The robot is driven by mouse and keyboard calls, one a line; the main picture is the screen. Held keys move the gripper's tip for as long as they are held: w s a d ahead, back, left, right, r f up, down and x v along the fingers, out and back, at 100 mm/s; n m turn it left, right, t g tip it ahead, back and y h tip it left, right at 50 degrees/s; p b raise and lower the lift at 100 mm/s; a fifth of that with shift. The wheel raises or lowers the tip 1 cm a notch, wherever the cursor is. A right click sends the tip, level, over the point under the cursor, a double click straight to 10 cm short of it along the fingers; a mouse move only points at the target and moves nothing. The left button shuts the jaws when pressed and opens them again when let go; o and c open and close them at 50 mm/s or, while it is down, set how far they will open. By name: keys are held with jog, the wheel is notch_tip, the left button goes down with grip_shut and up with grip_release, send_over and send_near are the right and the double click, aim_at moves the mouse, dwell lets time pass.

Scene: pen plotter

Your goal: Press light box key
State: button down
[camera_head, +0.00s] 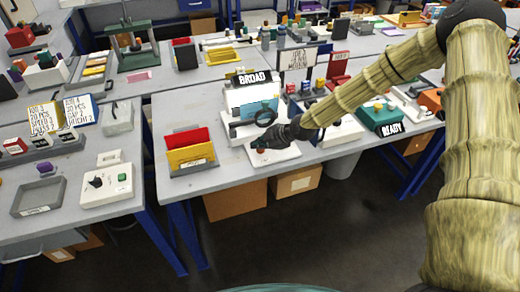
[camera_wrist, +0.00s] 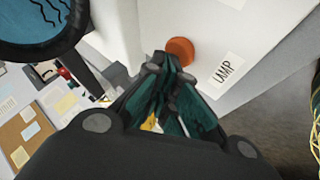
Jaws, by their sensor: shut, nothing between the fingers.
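The light box is the white unit (camera_head: 247,98) near the table's front edge, with a dark sign reading BROAD above it. Its key looks to be the round orange button (camera_wrist: 181,49) on a white panel, beside a label reading LAMP (camera_wrist: 224,70). My gripper (camera_head: 260,145) is shut and empty, low over the white panel (camera_head: 284,153) in front of the unit. In the wrist view, my gripper's fingertips (camera_wrist: 168,66) are close to the button, overlapping its lower edge. I cannot tell whether they touch it. In the head view the gripper partly hides the button.
A round magnifier (camera_head: 262,112) with a dark rim stands just behind my gripper. A red and yellow file holder (camera_head: 191,158) stands to the left. A green device (camera_head: 380,115) with a READY sign is to the right. The table's front edge is close.

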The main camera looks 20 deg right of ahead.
aim_at(259, 151)
jog(key=shift+f, duration=0.15)
dwell(0.5)
jog(key=shift+f+b, duration=0.35)
jog(key=shift+b, duration=0.1)
jog(key=shift+r, duration=0.45)
jog(key=shift+r+p, duration=1.6)
jog(key=shift+r, duration=1.45)
jog(key=shift+f, duration=0.1)
